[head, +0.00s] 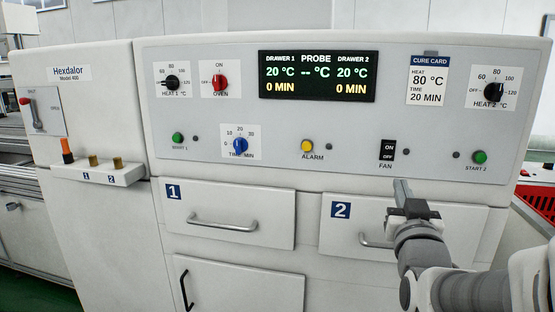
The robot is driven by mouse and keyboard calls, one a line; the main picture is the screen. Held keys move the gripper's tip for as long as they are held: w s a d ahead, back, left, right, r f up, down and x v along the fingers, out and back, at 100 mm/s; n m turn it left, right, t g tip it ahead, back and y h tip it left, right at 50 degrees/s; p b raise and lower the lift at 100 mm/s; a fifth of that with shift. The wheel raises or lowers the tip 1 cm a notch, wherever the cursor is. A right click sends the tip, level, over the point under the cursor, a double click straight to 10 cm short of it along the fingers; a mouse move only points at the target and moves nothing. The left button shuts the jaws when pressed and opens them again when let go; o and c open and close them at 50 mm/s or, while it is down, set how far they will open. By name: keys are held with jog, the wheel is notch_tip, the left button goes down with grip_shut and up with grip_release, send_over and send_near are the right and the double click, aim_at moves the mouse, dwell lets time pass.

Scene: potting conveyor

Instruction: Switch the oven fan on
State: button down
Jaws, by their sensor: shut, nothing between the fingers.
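The white oven (240,155) fills the middle of the head view. Its black fan rocker switch (388,150), marked ON above and OFF below, sits low on the panel over the label FAN. A small dark indicator (406,152) is right of the switch. My gripper (402,186) is shut and empty, below and slightly right of the switch, in front of drawer 2 (345,222). I cannot tell its gap to the panel. The switch is fully visible; its rocker position is too small to tell.
A red oven knob (220,83), black heat knobs, a blue time knob (240,146), green start buttons and a yellow alarm button (307,146) share the panel. The display (318,77) reads 20 °C for both drawers. Drawer handles (222,224) stick out below. A red crate (535,200) is at right.

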jog(key=shift+d, duration=0.1)
jog(key=shift+r, duration=0.1)
dwell(0.3)
jog(key=p, duration=0.1)
send_near(390, 147)
jog(key=x, duration=0.6)
jog(key=shift+w+d, duration=0.1)
jog(key=shift+w, duration=0.25)
jog(key=shift+p, duration=0.3)
